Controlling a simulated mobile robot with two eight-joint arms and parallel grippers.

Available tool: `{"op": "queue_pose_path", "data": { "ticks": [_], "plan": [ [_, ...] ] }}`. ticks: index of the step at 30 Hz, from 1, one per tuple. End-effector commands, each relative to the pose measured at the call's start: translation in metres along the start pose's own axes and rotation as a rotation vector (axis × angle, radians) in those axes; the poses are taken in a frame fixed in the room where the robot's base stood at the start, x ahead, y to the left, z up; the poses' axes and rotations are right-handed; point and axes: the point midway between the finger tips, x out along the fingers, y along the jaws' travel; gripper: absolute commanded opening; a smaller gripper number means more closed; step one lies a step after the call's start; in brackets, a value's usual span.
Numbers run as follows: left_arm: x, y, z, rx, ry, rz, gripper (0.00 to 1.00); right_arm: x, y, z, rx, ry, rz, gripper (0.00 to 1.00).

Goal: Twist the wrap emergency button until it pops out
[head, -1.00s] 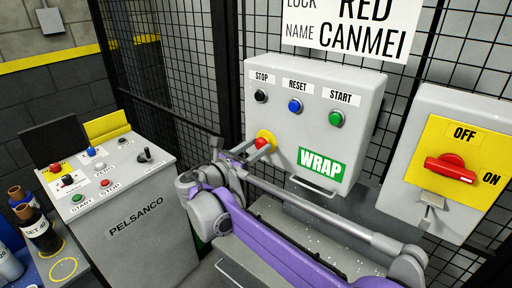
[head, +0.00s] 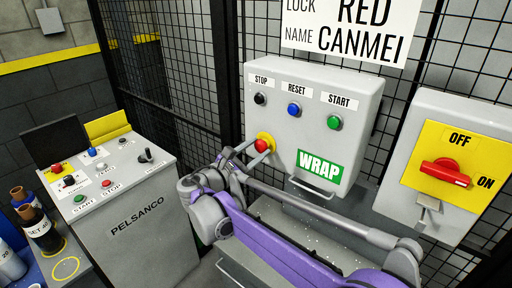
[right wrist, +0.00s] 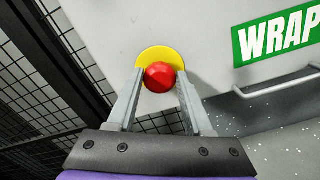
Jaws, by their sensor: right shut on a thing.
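The wrap emergency button (head: 261,146) is a red mushroom head on a yellow round plate, low on the left of the grey WRAP box (head: 355,92). In the right wrist view the red head (right wrist: 160,77) sits between the fingertips, with the yellow plate (right wrist: 160,55) behind it. My right gripper (head: 257,156) is shut on the red head, one finger on each side. Whether the button is in or out cannot be told. My left gripper is not in view.
The WRAP box also carries black STOP (head: 260,98), blue RESET (head: 294,109) and green START (head: 334,122) buttons. A red OFF/ON switch (head: 445,172) is at right. A PELSANCO console (head: 150,235) with several buttons and bottles (head: 40,230) stand at left. Black mesh fence is behind.

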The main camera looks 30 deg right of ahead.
Motion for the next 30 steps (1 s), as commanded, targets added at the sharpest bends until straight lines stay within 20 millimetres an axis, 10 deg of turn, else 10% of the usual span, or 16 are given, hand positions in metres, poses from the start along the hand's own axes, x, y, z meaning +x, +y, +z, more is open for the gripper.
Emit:
{"op": "queue_pose_path", "data": {
  "ticks": [24, 25, 30],
  "plan": [
    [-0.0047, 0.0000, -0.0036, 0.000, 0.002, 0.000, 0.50, 0.0002, -0.0007, -0.0003, 0.147, 0.000, 0.000, 0.00],
    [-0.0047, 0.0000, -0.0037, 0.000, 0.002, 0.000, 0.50, 0.0002, -0.0007, -0.0003, 0.147, 0.000, 0.000, 0.53],
    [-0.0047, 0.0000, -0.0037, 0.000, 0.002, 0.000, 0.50, 0.0001, -0.0007, -0.0002, 0.146, 0.000, 0.000, 0.81]
  ]
}}
